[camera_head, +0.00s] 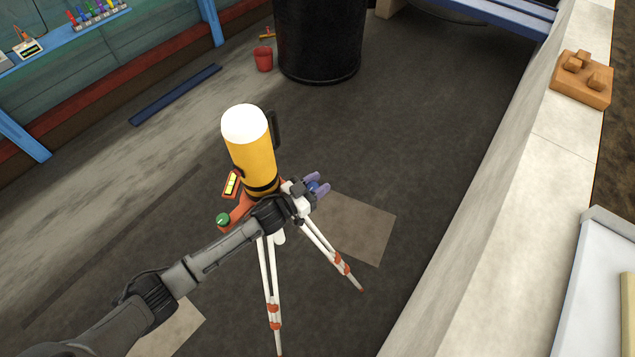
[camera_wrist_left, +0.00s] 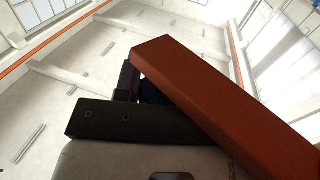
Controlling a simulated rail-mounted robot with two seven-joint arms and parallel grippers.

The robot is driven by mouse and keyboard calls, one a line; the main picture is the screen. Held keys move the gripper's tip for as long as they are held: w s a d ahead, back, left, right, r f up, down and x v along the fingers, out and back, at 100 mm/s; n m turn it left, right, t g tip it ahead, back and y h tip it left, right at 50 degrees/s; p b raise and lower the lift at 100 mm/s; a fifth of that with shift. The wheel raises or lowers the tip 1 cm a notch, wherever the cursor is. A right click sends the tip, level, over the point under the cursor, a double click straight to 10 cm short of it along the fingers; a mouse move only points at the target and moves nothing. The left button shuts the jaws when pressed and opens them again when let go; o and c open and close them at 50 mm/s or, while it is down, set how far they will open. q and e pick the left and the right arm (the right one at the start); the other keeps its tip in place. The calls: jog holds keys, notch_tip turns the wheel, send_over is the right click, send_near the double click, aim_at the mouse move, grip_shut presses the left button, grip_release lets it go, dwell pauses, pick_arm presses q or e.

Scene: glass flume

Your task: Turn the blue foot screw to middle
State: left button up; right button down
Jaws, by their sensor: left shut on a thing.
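A yellow cylindrical instrument (camera_head: 252,160) with a white top stands on an orange-red base (camera_head: 238,209) on a tripod with white legs (camera_head: 269,283). My left arm reaches in from the lower left, passing in front of the base. My left gripper (camera_head: 317,185), with purple fingertips, is at the base's right side, shut on the blue foot screw (camera_head: 313,187). Only a little of the screw shows between the fingers. In the left wrist view, an orange-red plate (camera_wrist_left: 215,95) crosses close to the dark gripper body (camera_wrist_left: 130,120); the screw cannot be made out there. My right gripper is out of view.
A green foot screw (camera_head: 223,219) and a yellow-faced level indicator (camera_head: 232,185) sit on the base's left. A black barrel (camera_head: 318,40) and a red bucket (camera_head: 263,58) stand behind. A pale wall (camera_head: 505,200) runs along the right, with a wooden block (camera_head: 581,82) on top.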

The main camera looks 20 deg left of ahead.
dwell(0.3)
pick_arm(q)
jog(key=o, duration=0.9)
jog(key=shift+o, duration=0.2)
jog(key=b+v, duration=0.3)
jog(key=v, duration=1)
jog(key=shift+s, duration=0.35)
jog(key=shift+a, duration=0.15)
